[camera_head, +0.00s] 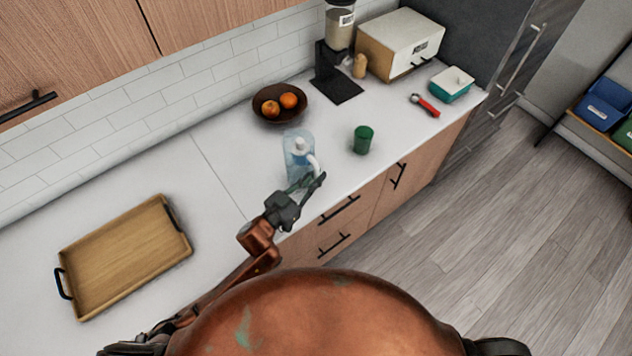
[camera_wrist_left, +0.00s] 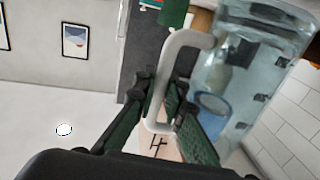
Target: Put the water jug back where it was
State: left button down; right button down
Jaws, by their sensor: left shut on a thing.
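The water jug (camera_head: 297,152) is clear blue with a white handle and stands upright on the white counter, near the front edge in the head view. It also shows large in the left wrist view (camera_wrist_left: 225,85), with its white handle between the fingers. My left gripper (camera_head: 307,186) is shut on the jug's handle; it also shows in the left wrist view (camera_wrist_left: 163,115). Whether the jug's base touches the counter is hard to tell. My right gripper is not in view.
A green cup (camera_head: 363,140) stands right of the jug. A brown bowl with oranges (camera_head: 280,103) is behind it. A wooden tray (camera_head: 125,255) lies at left. A dispenser (camera_head: 338,60), bread box (camera_head: 400,42), red-handled tool (camera_head: 426,106) and teal dish (camera_head: 451,84) are at the far right.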

pick_arm(q)
jog(key=shift+s+f, duration=0.1)
jog(key=shift+f, duration=1.1)
jog(key=shift+f, duration=0.2)
jog(key=c, duration=2)
grip_release()
jog(key=shift+f, duration=0.1)
jog(key=shift+s+a, duration=0.15)
jog(key=v, duration=1.1)
jog(key=shift+s+a+r+b, duration=0.2)
jog(key=shift+r+b, duration=0.05)
jog(key=shift+b, duration=0.15)
